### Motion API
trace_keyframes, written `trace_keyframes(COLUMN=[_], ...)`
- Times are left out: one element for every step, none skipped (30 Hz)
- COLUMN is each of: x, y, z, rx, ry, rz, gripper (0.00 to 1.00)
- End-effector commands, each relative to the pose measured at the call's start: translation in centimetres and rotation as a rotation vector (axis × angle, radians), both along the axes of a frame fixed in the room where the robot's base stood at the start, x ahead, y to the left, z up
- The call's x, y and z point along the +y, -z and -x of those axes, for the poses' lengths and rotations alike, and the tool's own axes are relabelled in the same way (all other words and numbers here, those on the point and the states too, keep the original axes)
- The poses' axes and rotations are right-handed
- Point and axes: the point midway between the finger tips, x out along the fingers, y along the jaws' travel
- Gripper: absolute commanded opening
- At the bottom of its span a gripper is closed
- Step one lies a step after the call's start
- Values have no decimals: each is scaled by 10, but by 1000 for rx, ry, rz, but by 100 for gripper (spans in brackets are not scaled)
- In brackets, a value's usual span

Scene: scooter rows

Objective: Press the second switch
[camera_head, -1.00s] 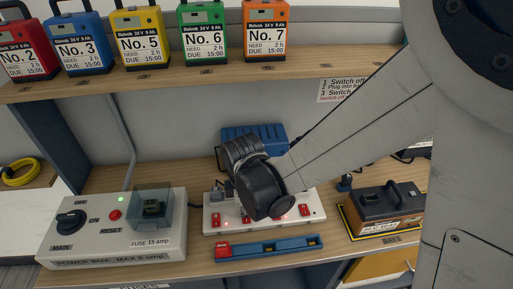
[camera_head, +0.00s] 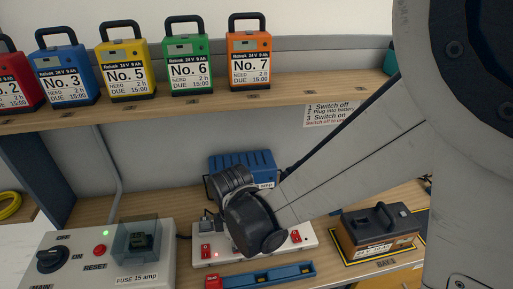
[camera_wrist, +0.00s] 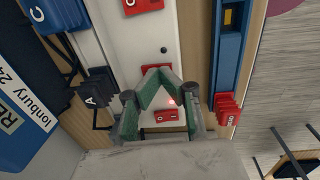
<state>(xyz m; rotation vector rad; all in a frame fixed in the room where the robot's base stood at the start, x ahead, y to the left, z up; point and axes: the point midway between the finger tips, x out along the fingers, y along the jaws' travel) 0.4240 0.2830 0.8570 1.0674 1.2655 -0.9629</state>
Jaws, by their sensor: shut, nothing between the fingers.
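A white power strip (camera_head: 312,242) with red rocker switches lies on the bench. A left switch (camera_head: 205,251) and a right switch (camera_head: 295,236) show in the head view; my wrist hides the middle of the strip. In the wrist view, my gripper (camera_wrist: 158,72) is shut and empty over the strip. Its fingertips overlap a red switch (camera_wrist: 151,69), partly hidden behind them. I cannot tell whether they touch it. Another red switch (camera_wrist: 166,116) shows between the finger bases, and one more (camera_wrist: 143,6) at the top edge. A small red light glows beside the fingers.
A blue bar with a red end (camera_head: 262,277) lies in front of the strip. A blue battery (camera_head: 255,165) stands behind it, a brown battery (camera_head: 379,232) to the right, the power box (camera_head: 85,240) left. A dark plug (camera_wrist: 97,90) sits beside the strip.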

Motion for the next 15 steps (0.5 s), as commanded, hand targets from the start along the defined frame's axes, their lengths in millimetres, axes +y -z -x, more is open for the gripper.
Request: trace_keyframes(x=[1,1,1,1,1,1,1,1,1,1,1,1,1,1,1], y=[-1,-2,-3,-4,-6,-10,-13,-17,-23,-28,-33,-41,-47,-51,-57], z=[5,5,5,5,5,4,3,3,2,1,0,-1,-2,-3,-4], rx=[0,0,0,0,0,0,0,0,0,0,0,0,0,0,0], ry=[-9,-9,-8,-8,-8,-7,-7,-6,-5,-5,-4,-2,-2,-1,-2], rz=[0,0,0,0,0,0,0,0,0,0,0,0,0,0,0], gripper=[0,0,0,0,0,0,0,0,0,0,0,0,0,0,0])
